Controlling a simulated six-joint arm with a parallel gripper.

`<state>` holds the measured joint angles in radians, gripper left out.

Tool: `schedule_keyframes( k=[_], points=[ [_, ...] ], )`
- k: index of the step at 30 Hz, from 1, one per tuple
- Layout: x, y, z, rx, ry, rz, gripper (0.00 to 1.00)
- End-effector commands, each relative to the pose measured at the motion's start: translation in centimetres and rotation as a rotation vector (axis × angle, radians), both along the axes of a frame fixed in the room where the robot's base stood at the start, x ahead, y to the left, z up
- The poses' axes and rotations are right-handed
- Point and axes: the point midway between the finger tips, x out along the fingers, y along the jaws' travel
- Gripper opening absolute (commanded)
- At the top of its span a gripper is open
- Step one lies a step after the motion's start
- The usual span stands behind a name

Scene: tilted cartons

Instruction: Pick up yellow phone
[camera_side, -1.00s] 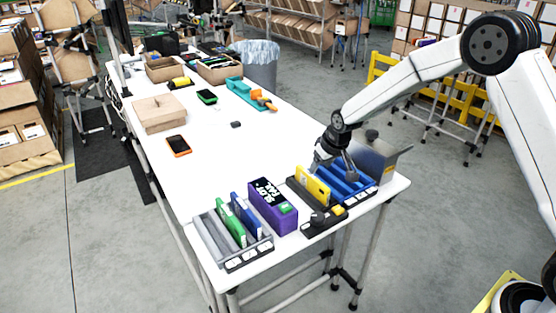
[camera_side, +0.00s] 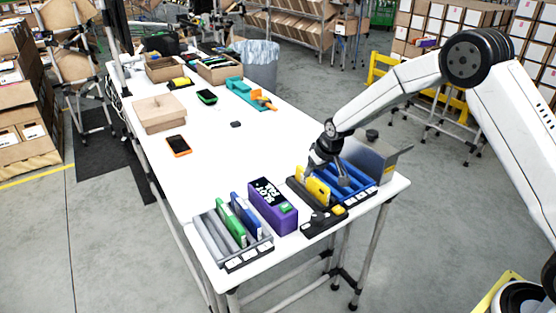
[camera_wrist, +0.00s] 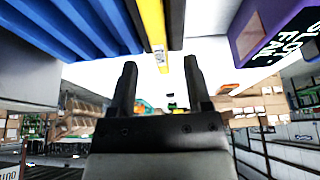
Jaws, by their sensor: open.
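The yellow phone (camera_side: 313,187) stands on edge in a black holder (camera_side: 324,221) near the table's front right. In the wrist view the yellow phone (camera_wrist: 152,22) shows at the top, just beyond my fingertips and between their lines. My gripper (camera_side: 328,178) is right at the phone in the side view, partly covering its upper right end. In the wrist view my gripper (camera_wrist: 160,72) has its two dark fingers apart with nothing clasped between them. Whether a finger touches the phone cannot be told.
A blue slotted rack (camera_side: 358,187) stands close on the right of the holder, with a grey box (camera_side: 372,158) behind. A purple box (camera_side: 272,206) and a grey rack (camera_side: 232,254) with green and blue phones stand to the left. The table's middle is mostly clear.

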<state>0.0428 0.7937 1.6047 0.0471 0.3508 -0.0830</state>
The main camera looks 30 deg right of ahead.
Motion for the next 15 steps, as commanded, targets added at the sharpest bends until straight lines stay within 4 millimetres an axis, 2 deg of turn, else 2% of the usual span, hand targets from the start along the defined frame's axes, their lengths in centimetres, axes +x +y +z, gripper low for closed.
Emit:
schedule_keyframes(
  k=[5, 15],
  points=[
    [0.2, 0.0, -0.7, 0.000, 0.001, 0.000, 0.63],
    [1.3, -0.1, -3.7, 0.000, 0.002, 0.000, 0.63]
  ],
)
